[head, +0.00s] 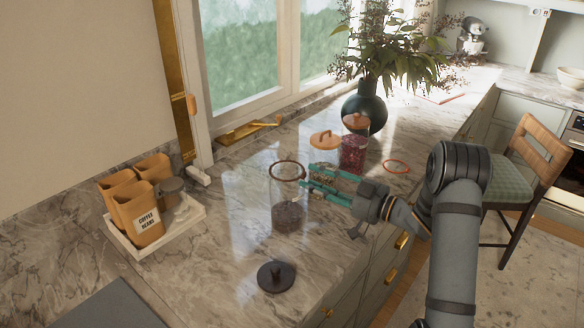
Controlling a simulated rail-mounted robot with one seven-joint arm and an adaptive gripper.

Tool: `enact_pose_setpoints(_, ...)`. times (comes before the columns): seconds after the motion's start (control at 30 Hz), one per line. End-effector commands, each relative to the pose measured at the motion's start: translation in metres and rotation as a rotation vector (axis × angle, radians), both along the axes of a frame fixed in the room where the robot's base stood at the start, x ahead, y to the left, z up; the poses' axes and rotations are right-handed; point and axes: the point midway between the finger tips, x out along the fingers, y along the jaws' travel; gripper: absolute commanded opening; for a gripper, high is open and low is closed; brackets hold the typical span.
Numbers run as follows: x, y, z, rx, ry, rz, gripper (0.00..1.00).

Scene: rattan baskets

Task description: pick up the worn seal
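A dark brown ring (287,161), which looks like the worn seal, sits around the mouth of a tall clear glass jar (285,200). The jar stands upright on the counter and holds dark contents at its bottom. My gripper (304,176) reaches in from the right with its teal fingers at the right side of the jar's rim. The fingers are apart, with a gap between them. I cannot tell whether the fingertips touch the ring. A separate orange ring (396,167) lies flat on the counter, right of the red-filled jar.
A dark round lid (276,276) lies in front of the jar. A red-filled jar (353,155), an orange-brown lid (324,140) and a green vase (365,108) stand behind my gripper. A tray (190,222) with orange canisters (140,215) is at left.

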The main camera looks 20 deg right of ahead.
Motion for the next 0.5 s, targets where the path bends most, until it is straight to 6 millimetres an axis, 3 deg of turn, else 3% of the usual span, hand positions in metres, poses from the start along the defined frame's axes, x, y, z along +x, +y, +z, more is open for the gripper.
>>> enact_pose_setpoints(0.1, 0.0100, 0.0068, 0.0011, 0.000, 0.001, 0.000, 0.34)
enact_pose_setpoints(0.37, 0.0113, 0.0074, -0.0004, 0.000, 0.000, -0.001, 0.34)
enact_pose_setpoints(0.5, 0.0112, 0.0072, -0.0004, 0.000, 0.000, -0.001, 0.26)
